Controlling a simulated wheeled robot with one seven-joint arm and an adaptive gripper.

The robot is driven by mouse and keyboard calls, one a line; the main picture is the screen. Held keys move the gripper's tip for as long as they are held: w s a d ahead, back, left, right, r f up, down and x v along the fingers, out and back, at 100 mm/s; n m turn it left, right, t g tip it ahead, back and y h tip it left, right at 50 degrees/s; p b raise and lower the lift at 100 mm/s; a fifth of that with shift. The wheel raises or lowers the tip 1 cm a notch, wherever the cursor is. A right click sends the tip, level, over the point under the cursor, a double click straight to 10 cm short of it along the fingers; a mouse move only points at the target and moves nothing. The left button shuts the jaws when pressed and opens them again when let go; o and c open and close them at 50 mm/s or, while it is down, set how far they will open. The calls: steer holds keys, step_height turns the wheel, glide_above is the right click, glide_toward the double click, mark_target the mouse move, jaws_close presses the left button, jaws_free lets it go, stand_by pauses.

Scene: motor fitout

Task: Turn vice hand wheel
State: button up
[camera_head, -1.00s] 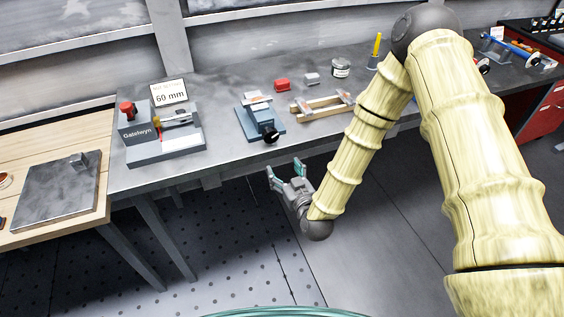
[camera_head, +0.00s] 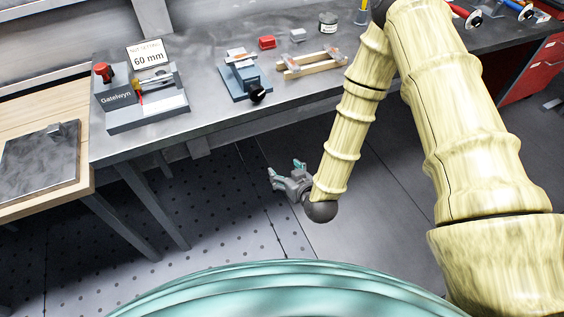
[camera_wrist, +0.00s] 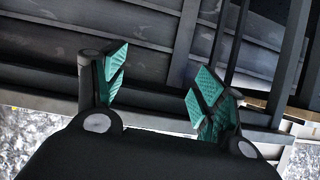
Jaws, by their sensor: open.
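The vice (camera_head: 243,76) is a small blue block with pale jaws on the grey bench, near its front edge. Its black hand wheel (camera_head: 257,93) is on the front end, facing the bench's front edge. My gripper (camera_head: 284,168) is open and empty, below and in front of the bench, apart from the wheel and lower than it. In the wrist view my gripper (camera_wrist: 158,85) shows its teal finger pads spread apart with nothing between them. The vice and wheel cannot be made out in the wrist view.
A grey Gatelwyn machine (camera_head: 144,100) with a 60 mm sign (camera_head: 148,54) stands left of the vice. A wooden frame (camera_head: 311,63) lies right of it, a red block (camera_head: 267,42) behind. A wooden table (camera_head: 20,104) adjoins at left. Open floor lies before the bench.

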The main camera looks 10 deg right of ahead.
steer(key=shift+s+d+f+g+b, duration=0.2)
steer(key=shift+s+d+f+g, duration=0.1)
steer(key=shift+s+f, duration=0.35)
steer(key=shift+s+d+f+g+b, duration=0.15)
steer(key=shift+s+d+f+g, duration=0.25)
steer(key=shift+f, duration=0.45)
steer(key=shift+a, duration=0.15)
